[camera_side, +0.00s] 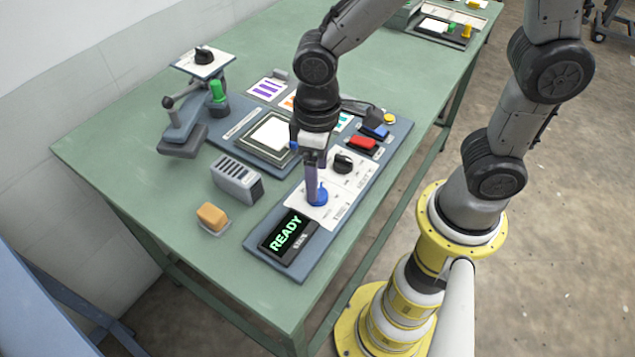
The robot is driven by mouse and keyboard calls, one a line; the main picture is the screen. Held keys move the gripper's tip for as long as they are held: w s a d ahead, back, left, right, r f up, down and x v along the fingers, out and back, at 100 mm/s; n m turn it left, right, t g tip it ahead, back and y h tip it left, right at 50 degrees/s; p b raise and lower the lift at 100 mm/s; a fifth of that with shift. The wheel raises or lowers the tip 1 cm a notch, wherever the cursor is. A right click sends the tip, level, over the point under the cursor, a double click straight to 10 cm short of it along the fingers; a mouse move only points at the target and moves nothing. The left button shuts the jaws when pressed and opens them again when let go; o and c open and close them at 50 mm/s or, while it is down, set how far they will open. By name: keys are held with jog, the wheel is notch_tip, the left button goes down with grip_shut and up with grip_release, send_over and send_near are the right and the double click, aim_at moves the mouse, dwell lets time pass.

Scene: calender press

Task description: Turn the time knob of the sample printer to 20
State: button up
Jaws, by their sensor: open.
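The sample printer (318,247) is a blue-grey panel on the green table, with a display (288,235) reading READY at its near end. A blue knob (319,196) sits on a white dial plate just behind the display. A black knob (342,162) sits on another white dial plate further back. The dial markings are too small to read, so I cannot tell which knob is for time. My gripper (313,193) points down at the blue knob, with its open fingers at or around it. The fingers partly hide the knob, and I cannot tell if they touch it.
Red (362,143) and blue (376,131) switches sit behind the black knob. A slotted grey block (237,180) and an orange block (212,216) stand left of the panel. A lever press (185,125) with a green handle stands at the left back. The table's front left is clear.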

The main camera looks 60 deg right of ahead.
jog(key=shift+f, duration=1.85)
grip_shut()
